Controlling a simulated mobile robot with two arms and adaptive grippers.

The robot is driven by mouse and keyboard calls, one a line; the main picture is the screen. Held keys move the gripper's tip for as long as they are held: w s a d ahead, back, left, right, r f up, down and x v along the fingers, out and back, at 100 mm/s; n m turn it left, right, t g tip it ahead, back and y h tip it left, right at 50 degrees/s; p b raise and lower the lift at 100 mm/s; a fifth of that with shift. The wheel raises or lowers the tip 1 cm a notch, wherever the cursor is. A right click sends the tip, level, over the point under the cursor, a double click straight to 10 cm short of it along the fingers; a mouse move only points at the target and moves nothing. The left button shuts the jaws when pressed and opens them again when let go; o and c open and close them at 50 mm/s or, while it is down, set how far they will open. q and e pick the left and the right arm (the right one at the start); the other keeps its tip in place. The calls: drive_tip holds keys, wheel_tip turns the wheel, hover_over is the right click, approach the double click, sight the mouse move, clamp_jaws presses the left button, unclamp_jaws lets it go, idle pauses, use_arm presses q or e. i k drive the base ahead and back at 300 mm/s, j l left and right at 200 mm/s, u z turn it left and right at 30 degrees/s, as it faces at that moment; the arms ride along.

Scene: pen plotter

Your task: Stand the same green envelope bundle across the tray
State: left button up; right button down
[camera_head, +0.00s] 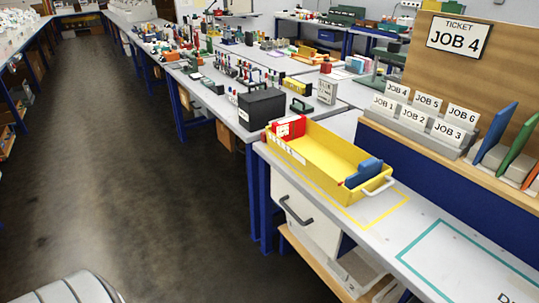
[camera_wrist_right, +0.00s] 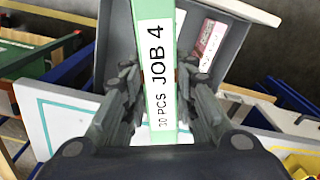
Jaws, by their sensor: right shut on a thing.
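The green envelope bundle (camera_wrist_right: 153,70) is in the right wrist view, a pale green block with a white label reading "JOB 4" and "30 PCS". My right gripper (camera_wrist_right: 165,92) is shut on it, one finger on each side. The lower end of the bundle is hidden behind the gripper body. A yellow tray (camera_head: 321,156) sits on the bench in the head view, with a red block (camera_head: 289,127) at its far end and a blue block (camera_head: 363,173) at its near end.
A grey open box (camera_wrist_right: 232,47) lies behind the bundle in the wrist view. In the head view, a "JOB 4" ticket (camera_head: 459,37) hangs above numbered job card holders (camera_head: 417,128). A teal outlined area (camera_head: 465,262) is bare at the bench's near end. A black box (camera_head: 262,109) stands beyond the tray.

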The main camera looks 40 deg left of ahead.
sight(305, 152)
drive_tip(key=l+u, duration=0.1)
drive_tip(key=u, duration=0.75)
